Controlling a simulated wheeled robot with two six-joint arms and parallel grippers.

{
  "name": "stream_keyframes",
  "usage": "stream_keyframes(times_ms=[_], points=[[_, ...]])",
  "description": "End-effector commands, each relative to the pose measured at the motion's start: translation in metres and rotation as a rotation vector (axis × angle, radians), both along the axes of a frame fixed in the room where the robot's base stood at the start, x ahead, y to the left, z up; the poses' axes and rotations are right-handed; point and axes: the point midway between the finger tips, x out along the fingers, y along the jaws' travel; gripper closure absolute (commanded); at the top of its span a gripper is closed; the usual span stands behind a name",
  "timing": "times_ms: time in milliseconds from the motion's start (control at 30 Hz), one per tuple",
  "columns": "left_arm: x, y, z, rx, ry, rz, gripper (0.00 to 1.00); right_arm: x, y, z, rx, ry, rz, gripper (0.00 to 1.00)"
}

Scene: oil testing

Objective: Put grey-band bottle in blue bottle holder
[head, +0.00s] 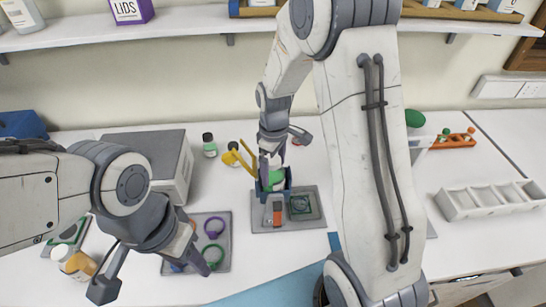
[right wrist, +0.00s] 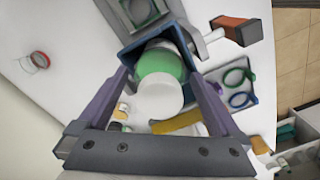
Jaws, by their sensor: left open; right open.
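The blue bottle holder (head: 287,183) stands on a grey tray near the middle of the table. A bottle with a green body and white cap (right wrist: 160,98) sits inside the holder, whose blue rim (right wrist: 128,50) shows in the right wrist view. A greyish part shows beside the green, but I cannot tell if it is the grey band. My right gripper (head: 272,172) is open around the bottle at the holder, its fingers (right wrist: 158,62) apart on either side. My left gripper (head: 150,274) is open and empty at the lower left.
A grey tray with purple and green rings (head: 222,262) lies beside the left gripper. An orange bottle (head: 76,263) stands at the left, and a small dark-capped bottle (head: 209,146) behind. A white rack (head: 490,201) is at the right. A grey box (head: 158,158) stands left of centre.

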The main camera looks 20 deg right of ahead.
Motion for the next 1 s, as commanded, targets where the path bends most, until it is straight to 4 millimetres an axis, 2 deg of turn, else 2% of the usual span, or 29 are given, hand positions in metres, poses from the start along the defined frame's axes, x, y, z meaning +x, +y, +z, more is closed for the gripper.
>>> stream_keyframes(times_ms=[167, 500, 633, 800, 867, 967, 1000], points=[[0.000, 0.000, -0.008, 0.000, 0.000, 0.001, 0.50, 0.002, 0.000, 0.028, 0.000, -0.011, 0.000, 0.00], [0.000, 0.000, -0.020, 0.000, 0.000, 0.003, 0.50, 0.001, 0.000, 0.097, 0.000, -0.006, 0.000, 0.00], [0.000, 0.000, -0.022, 0.000, 0.000, 0.004, 0.50, 0.001, 0.000, 0.111, 0.000, -0.004, 0.000, 0.00], [0.000, 0.000, -0.022, 0.000, 0.000, 0.004, 0.50, 0.000, 0.001, 0.118, 0.001, -0.002, 0.000, 0.00], [0.000, 0.000, -0.022, 0.000, 0.000, 0.004, 0.50, -0.005, 0.008, 0.119, 0.003, -0.003, 0.003, 0.00], [0.000, 0.000, -0.022, 0.000, 0.000, 0.004, 0.50, -0.028, 0.041, 0.121, 0.013, -0.009, 0.006, 0.00], [0.000, 0.000, -0.022, 0.000, 0.000, 0.004, 0.50, -0.045, 0.059, 0.122, 0.020, -0.012, 0.005, 0.00]])
